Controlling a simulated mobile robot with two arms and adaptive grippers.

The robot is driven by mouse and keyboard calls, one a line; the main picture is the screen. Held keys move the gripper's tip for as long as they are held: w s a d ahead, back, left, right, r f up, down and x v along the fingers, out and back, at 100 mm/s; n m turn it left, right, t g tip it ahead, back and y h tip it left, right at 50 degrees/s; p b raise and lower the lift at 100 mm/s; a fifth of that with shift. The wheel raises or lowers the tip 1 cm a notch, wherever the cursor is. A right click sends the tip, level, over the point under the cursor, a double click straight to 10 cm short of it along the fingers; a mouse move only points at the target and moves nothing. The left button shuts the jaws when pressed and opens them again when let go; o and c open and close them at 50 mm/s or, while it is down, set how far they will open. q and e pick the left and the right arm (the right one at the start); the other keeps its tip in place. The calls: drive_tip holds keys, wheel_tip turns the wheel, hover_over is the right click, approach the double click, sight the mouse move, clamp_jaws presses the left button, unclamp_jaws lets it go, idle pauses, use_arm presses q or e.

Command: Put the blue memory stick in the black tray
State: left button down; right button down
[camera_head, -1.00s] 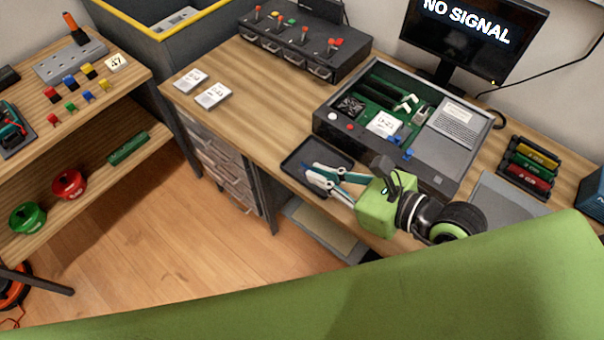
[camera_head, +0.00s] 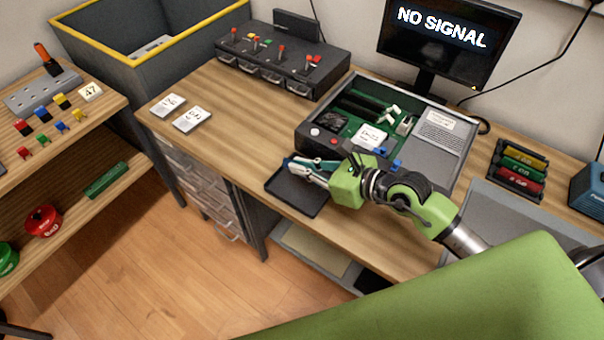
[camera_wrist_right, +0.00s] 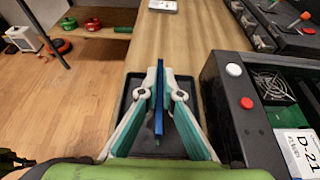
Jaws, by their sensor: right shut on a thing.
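The blue memory stick (camera_wrist_right: 159,102) stands on edge between the fingers of my right gripper (camera_wrist_right: 160,92) in the right wrist view. That gripper is shut on it. In the head view my right gripper (camera_head: 303,169) reaches in from the right, over the back part of the black tray (camera_head: 287,196). The black tray (camera_wrist_right: 136,90) lies under the fingers and stick in the wrist view. I cannot tell whether the stick touches its floor. The stick is mostly hidden by the fingers in the head view. My left gripper is not in view.
An open computer case (camera_head: 321,140) stands close behind the tray. A rack (camera_head: 516,168) with yellow, green and red sticks is at the right. White cards (camera_head: 192,119) lie at the left of the bench. The bench between cards and tray is clear.

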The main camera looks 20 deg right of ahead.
drive_tip(key=shift+w+f, duration=0.25)
drive_tip(key=shift+f, duration=1.7)
drive_tip(key=c, duration=2.6)
unclamp_jaws()
drive_tip(key=shift+f, duration=0.15)
drive_tip(key=shift+c, duration=0.2)
drive_tip(key=o, duration=0.4)
